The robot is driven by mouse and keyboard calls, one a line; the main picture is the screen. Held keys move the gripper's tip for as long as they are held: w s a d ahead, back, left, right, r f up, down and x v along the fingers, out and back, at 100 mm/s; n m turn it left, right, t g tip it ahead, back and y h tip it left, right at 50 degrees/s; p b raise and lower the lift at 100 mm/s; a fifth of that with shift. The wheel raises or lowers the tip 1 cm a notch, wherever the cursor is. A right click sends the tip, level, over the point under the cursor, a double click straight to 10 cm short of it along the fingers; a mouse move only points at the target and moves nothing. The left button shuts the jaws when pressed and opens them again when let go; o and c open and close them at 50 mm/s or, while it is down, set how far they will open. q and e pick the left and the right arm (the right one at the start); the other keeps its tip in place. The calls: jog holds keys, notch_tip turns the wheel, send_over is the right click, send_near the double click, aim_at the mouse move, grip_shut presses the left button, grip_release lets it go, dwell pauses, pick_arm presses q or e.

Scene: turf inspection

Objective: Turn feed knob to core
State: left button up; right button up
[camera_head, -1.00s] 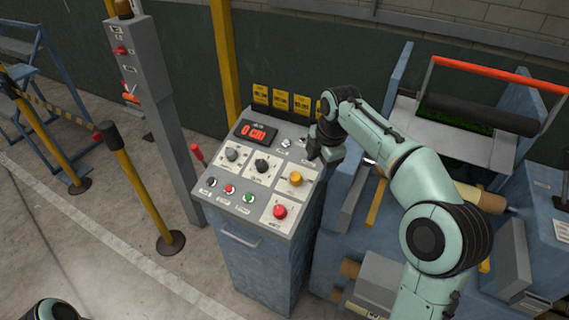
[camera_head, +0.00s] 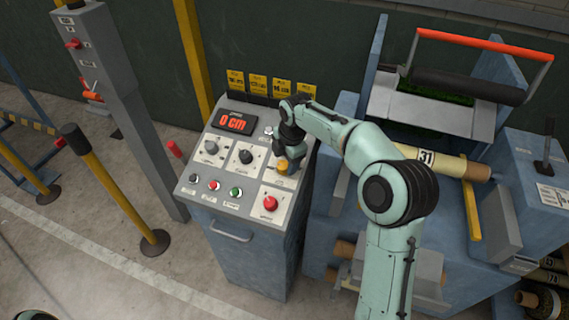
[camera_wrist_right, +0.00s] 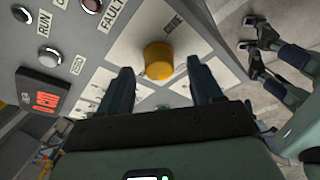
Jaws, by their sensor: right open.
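The control panel (camera_head: 222,197) carries a grey knob (camera_head: 211,147), a black knob (camera_head: 246,157) and a yellow round knob (camera_head: 282,166). I cannot read which one is labelled feed. My right gripper (camera_head: 290,150) is over the yellow knob's square. In the right wrist view, the yellow knob (camera_wrist_right: 158,60) shows just ahead of and between the two spread fingers of the right gripper (camera_wrist_right: 160,72). The fingers are open with nothing held; contact with the knob cannot be told.
A red display (camera_head: 236,121) reads 0 cm. A blue machine (camera_head: 520,165) is close on the right; a grey post (camera_head: 140,130) stands left.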

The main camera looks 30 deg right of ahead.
aim_at(282, 165)
jog(key=shift+x, duration=1.3)
jog(key=shift+w, duration=0.1)
jog(key=c, duration=1.1)
jog(key=shift+o, duration=0.2)
